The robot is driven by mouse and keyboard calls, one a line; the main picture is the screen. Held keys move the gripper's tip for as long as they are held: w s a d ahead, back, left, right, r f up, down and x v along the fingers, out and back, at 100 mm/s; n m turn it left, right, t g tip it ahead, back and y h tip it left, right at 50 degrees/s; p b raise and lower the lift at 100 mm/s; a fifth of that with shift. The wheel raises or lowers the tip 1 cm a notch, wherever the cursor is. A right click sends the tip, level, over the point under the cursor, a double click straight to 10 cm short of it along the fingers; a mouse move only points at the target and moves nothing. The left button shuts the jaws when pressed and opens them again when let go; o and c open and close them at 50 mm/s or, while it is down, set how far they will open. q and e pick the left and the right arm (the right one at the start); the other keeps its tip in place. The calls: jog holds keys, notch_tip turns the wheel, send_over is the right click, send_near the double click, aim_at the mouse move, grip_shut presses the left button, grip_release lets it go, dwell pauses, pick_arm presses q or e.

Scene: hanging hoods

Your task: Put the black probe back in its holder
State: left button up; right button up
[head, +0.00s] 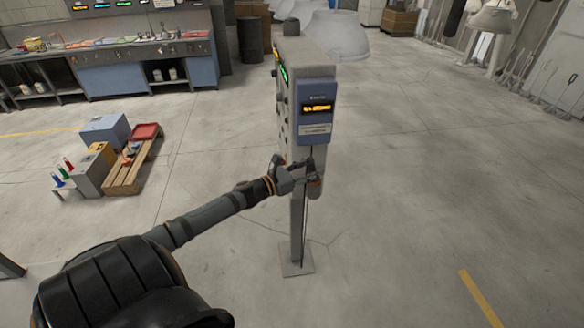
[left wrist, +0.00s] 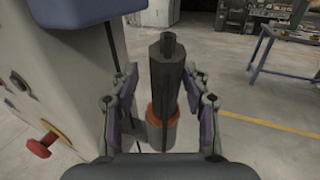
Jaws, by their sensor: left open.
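The black probe (left wrist: 167,72) shows in the left wrist view, upright with a slight tilt. Its lower end meets an orange ring (left wrist: 160,113) on a grey cup-shaped holder (left wrist: 155,138), and it appears to sit in it. My left gripper (left wrist: 161,85) is open, with one finger on each side of the probe; whether either finger touches it is unclear. In the head view my left gripper (head: 298,174) is at the front of the post-mounted panel (head: 303,132), by the holder (head: 315,188), and hides most of the probe. My right gripper is not in view.
The panel's blue display box (head: 316,118) is just above my left gripper. A thin dark cable (head: 306,222) hangs beside the post, above its base plate (head: 297,268). A pallet with boxes (head: 128,170) stands at left.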

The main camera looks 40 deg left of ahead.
pick_arm(q)
jog(key=p+v, duration=0.3)
jog(key=v, duration=0.5)
jog(key=shift+s+f, duration=0.15)
jog(key=shift+s, duration=0.3)
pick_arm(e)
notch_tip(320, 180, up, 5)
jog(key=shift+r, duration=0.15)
pick_arm(q)
jog(key=shift+d, duration=0.2)
